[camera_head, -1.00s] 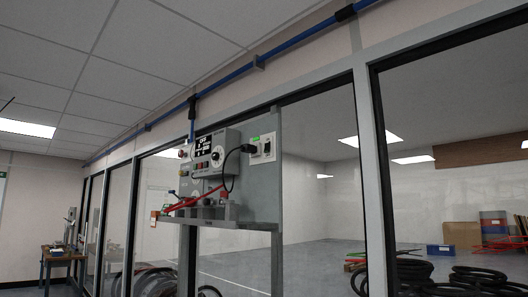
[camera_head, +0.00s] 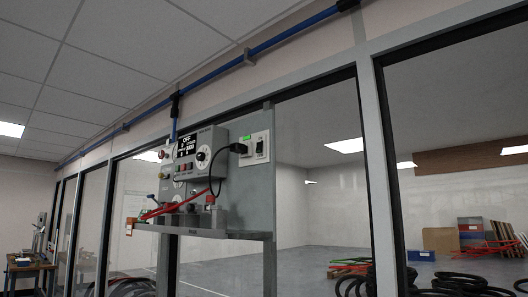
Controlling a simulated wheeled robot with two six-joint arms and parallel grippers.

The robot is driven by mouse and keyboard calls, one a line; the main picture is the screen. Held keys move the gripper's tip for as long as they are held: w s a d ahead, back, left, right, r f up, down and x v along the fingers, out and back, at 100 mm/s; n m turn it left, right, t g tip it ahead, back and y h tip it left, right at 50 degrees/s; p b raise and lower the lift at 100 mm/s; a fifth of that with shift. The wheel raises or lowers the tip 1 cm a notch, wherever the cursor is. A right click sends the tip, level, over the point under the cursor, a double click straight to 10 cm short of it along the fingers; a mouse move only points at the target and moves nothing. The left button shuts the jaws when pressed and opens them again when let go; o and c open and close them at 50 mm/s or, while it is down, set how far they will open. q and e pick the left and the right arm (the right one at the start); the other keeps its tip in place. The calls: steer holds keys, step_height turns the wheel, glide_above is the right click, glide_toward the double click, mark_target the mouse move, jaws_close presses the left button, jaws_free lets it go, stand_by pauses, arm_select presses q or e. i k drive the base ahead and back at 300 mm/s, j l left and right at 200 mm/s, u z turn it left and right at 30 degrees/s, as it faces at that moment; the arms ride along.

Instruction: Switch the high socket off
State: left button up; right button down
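The high socket (camera_head: 254,148) is a white plate at the upper right of a grey wall-mounted panel (camera_head: 245,195). A black plug with a black cable sits in its left side. A dark switch (camera_head: 260,147) is on its right side, and a small green light (camera_head: 247,138) shows at its upper left. The switch position is too small to tell. Neither of my grippers is in view.
A grey control box (camera_head: 190,160) with dials and buttons is left of the socket. A shelf with red tools (camera_head: 170,208) juts out below. Window frames (camera_head: 375,180) flank the panel. A workbench (camera_head: 30,268) stands far left.

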mark_target(260, 144)
steer(key=i+j+z, duration=0.15)
steer(key=i+j, duration=0.2)
steer(key=i+j+z, duration=0.15)
steer(key=i+j, duration=0.2)
steer(key=i+j+z, duration=0.15)
steer(key=i+j, duration=0.15)
steer(key=i+j+z, duration=0.15)
steer(key=i+j, duration=0.15)
steer(key=j, duration=0.25)
steer(key=i+j+z, duration=0.15)
steer(key=j, duration=0.35)
steer(key=i, duration=0.1)
